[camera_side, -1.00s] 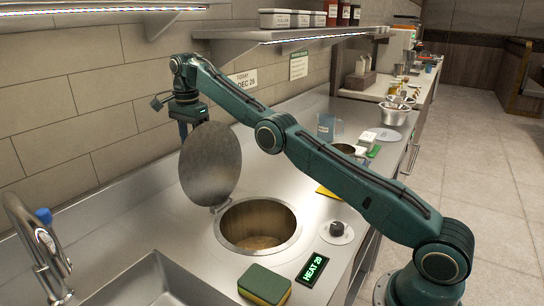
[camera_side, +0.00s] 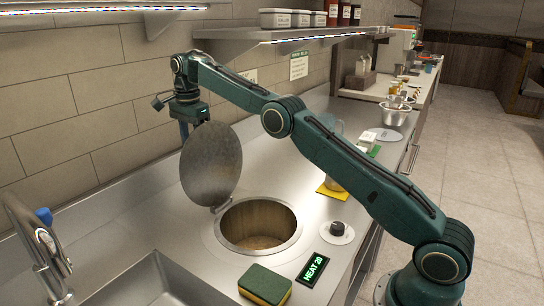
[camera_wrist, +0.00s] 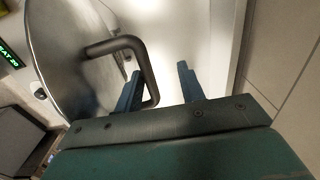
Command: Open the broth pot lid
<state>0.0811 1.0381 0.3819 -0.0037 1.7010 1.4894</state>
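The broth pot lid (camera_side: 211,165) stands tilted up on its hinge at the back of the pot well (camera_side: 259,226), whose round opening is uncovered. In the wrist view the lid (camera_wrist: 62,48) is at the left, with its dark bar handle (camera_wrist: 146,72) beside my gripper. My gripper (camera_wrist: 158,78) has its two blue fingers apart. The handle passes by the left finger, and I cannot tell whether they touch. Nothing is held between the fingers. In the side view my gripper (camera_side: 184,130) is behind the lid, its fingertips partly hidden.
A yellow-green sponge (camera_side: 264,285), a green HEAT 20 display (camera_side: 313,268) and a knob (camera_side: 337,229) are in front of the well. A sink (camera_side: 150,285) and faucet are at left. The tiled wall is close behind the lid; a shelf (camera_side: 290,36) hangs above.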

